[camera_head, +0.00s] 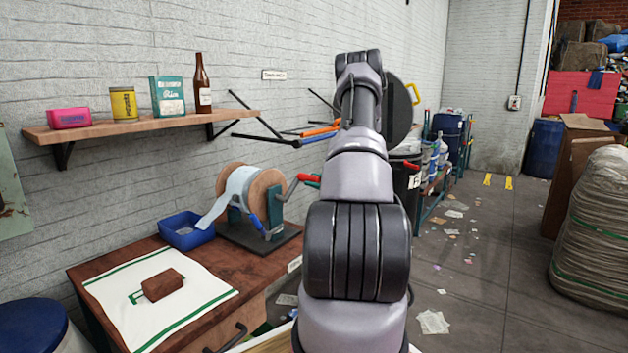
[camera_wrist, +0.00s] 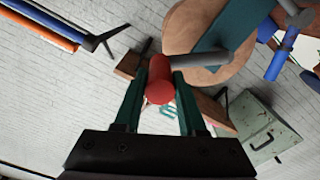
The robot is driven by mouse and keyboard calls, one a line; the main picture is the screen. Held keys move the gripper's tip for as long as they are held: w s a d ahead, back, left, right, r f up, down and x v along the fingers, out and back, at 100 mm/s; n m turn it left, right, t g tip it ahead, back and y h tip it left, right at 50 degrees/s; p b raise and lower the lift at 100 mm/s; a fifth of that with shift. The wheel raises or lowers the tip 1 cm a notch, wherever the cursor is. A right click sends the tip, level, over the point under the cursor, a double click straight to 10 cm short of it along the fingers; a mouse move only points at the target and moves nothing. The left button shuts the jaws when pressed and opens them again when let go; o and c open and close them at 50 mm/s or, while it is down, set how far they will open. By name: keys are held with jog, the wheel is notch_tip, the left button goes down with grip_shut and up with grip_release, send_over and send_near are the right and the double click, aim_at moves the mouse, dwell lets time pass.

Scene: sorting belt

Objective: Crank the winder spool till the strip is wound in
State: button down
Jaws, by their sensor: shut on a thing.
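The winder spool (camera_head: 268,186) has tan wooden discs and stands on a dark base on the workbench. A pale strip (camera_head: 236,188) lies around it, and its loose part hangs down to the blue bin (camera_head: 178,240). The crank's red handle (camera_head: 307,178) sticks out at the spool's right; it also shows in the wrist view (camera_wrist: 160,88) at the end of a grey rod (camera_wrist: 200,61). My gripper (camera_wrist: 161,78) is shut on this handle, with one green finger on each side. In the head view my arm hides most of the gripper.
A white cloth (camera_head: 205,285) with a brown block (camera_head: 162,285) lies on the bench (camera_head: 85,272). A blue lever (camera_head: 255,224) is on the winder's near side. A wall shelf (camera_head: 110,129) holds several items. Black hooks with coloured tubes stick out above the winder. Floor at right is mostly open.

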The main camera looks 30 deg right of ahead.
jog(key=shift+d+f+m, duration=0.3)
jog(key=shift+f+m, duration=0.15)
jog(key=shift+m, duration=0.05)
jog(key=shift+d+f, duration=0.1)
dwell(0.3)
jog(key=c, duration=0.5)
grip_release()
jog(key=v, duration=1)
jog(key=shift+s, duration=0.35)
jog(key=shift+d, duration=0.1)
